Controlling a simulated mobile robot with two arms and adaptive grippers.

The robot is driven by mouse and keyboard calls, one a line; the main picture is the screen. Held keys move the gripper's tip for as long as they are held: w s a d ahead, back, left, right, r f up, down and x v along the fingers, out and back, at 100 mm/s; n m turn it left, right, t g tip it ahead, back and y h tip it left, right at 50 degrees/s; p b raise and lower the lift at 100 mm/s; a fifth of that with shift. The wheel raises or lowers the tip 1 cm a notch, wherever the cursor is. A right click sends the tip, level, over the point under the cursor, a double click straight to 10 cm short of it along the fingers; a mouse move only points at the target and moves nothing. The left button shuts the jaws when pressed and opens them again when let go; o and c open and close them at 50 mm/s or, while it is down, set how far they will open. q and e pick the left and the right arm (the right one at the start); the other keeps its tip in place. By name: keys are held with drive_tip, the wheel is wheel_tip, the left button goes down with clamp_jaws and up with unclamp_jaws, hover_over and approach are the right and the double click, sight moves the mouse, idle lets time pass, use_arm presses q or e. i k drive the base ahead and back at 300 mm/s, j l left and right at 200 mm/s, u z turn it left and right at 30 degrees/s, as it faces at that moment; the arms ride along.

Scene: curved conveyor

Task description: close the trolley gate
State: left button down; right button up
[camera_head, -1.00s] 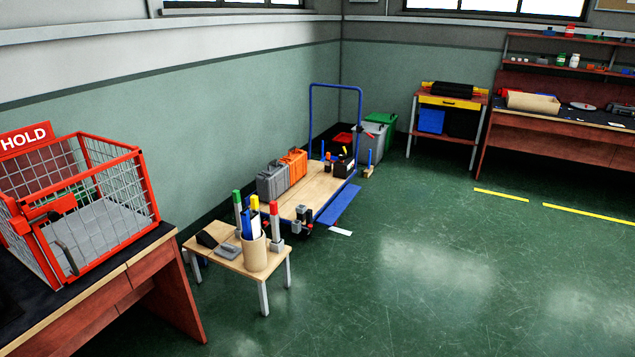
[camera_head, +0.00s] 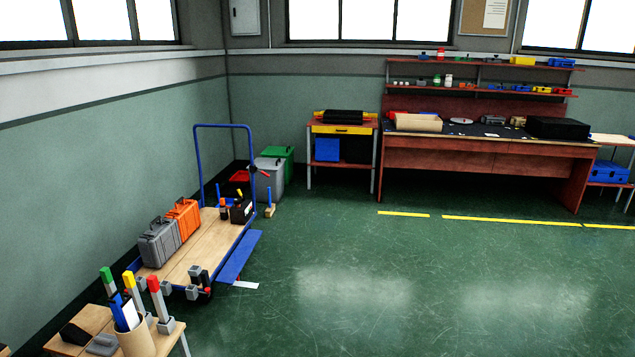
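The trolley (camera_head: 185,262) stands at the left by the wall, with a wooden deck and a tall blue tube handle (camera_head: 223,126) at its far end. A flat blue panel (camera_head: 240,256) lies low and slanted along its right side; it looks like the gate, folded outward, but I cannot tell for sure. A grey case (camera_head: 158,243) and an orange case (camera_head: 184,219) stand on the deck. Small dark items (camera_head: 240,210) sit at the deck's far right corner. Neither of my grippers is in view.
A small table (camera_head: 62,349) with a tan holder (camera_head: 136,342) and coloured-top posts stands in front of the trolley. Grey and green bins (camera_head: 270,178) stand behind it. A long red-brown workbench (camera_head: 480,160) is at the back right. The green floor (camera_head: 400,290) is clear.

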sight(230, 271)
drive_tip(key=i+z, duration=0.1)
drive_tip(key=i, duration=1.5)
drive_tip(key=i+u, duration=0.1)
drive_tip(key=i, duration=0.45)
drive_tip(key=i+l+u, duration=0.15)
drive_tip(key=i, duration=0.35)
drive_tip(key=i+l+u, duration=0.1)
drive_tip(key=i, duration=0.45)
